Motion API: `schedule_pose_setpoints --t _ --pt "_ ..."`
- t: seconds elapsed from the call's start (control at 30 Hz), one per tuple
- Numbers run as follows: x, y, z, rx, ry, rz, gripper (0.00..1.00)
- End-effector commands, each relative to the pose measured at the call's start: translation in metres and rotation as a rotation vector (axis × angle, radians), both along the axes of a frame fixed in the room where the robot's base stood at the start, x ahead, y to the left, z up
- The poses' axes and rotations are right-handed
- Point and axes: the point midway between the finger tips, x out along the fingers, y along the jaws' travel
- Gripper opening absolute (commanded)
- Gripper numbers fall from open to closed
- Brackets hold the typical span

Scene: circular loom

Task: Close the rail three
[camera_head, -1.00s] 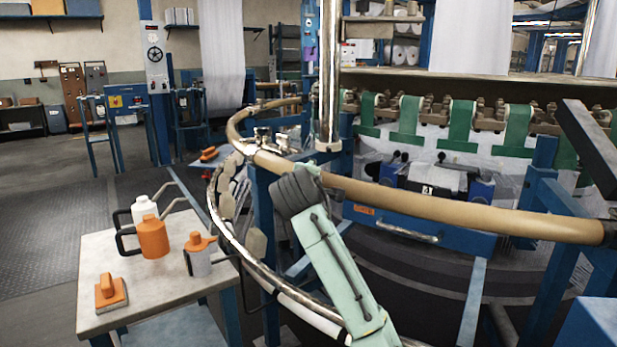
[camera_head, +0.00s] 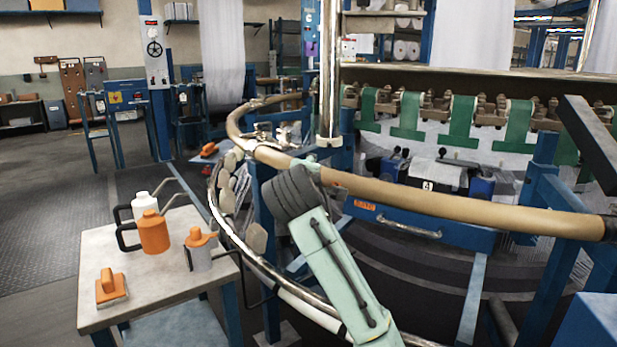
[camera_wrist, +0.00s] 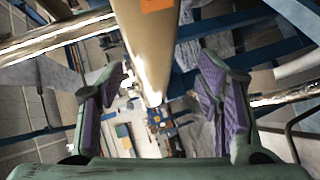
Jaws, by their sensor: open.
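A tan, curved rail (camera_head: 430,202) sweeps across the head view from the far left to a dark end fitting at the right. Another tan section (camera_head: 237,117) continues at the far left, past metal fittings (camera_head: 268,143). I cannot read which rail is number three. My gripper (camera_wrist: 162,98) is open in the wrist view, with a purple-padded finger on each side. The tan rail (camera_wrist: 150,40) runs down between the fingers in that view. An orange label shows on it. I cannot tell whether the fingers touch it. In the head view my wrist mostly hides the gripper.
A polished metal hoop (camera_head: 243,248) curves below the rail. An upright metal post (camera_head: 330,75) stands behind it. A small table (camera_head: 150,290) at the left holds an orange can (camera_head: 153,233), other containers and an orange-handled block (camera_head: 110,287). Blue frame members (camera_head: 545,190) stand at the right.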

Motion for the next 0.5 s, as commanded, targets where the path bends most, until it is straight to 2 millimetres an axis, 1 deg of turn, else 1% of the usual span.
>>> schedule_pose_setpoints --t 0.03,0.2,0.33,0.5 --pt "-0.011 0.0 0.004 0.0 -0.002 0.001 0.59" --pt "-0.041 0.001 0.012 0.0 -0.001 0.0 0.59" --pt "-0.055 0.001 0.016 0.0 -0.001 0.0 0.59" --pt "-0.061 0.001 0.017 0.0 0.002 -0.001 0.59"
